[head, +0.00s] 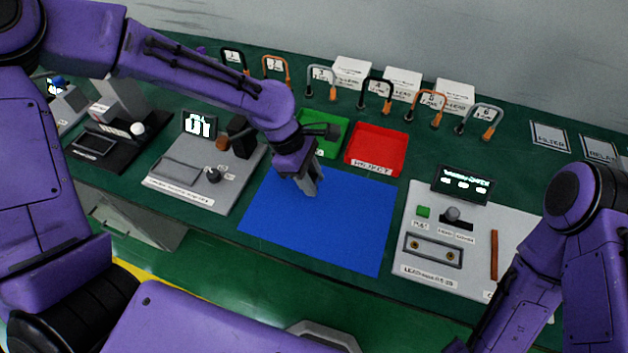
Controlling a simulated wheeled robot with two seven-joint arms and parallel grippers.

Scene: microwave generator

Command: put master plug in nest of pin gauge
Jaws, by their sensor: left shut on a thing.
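My left gripper (309,189) points down over the blue mat (350,228). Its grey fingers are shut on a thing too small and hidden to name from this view. At right stands a pale gauge plate (425,272) labelled "LEAD-GAUGE". It bears a grey-framed nest (433,250) with two brass round features, a green block (423,211), a grey knob (452,213) on a black base, and a brown bar (494,255). I cannot tell for sure which piece is the master plug. My right arm enters at the right; its gripper is out of view.
A green tray (333,147) and a red tray (376,148) stand behind the mat. Several hooked shackles and white boxes (402,83) line the back. A grey station (186,190) with a display stands at left. The blue mat looks clear.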

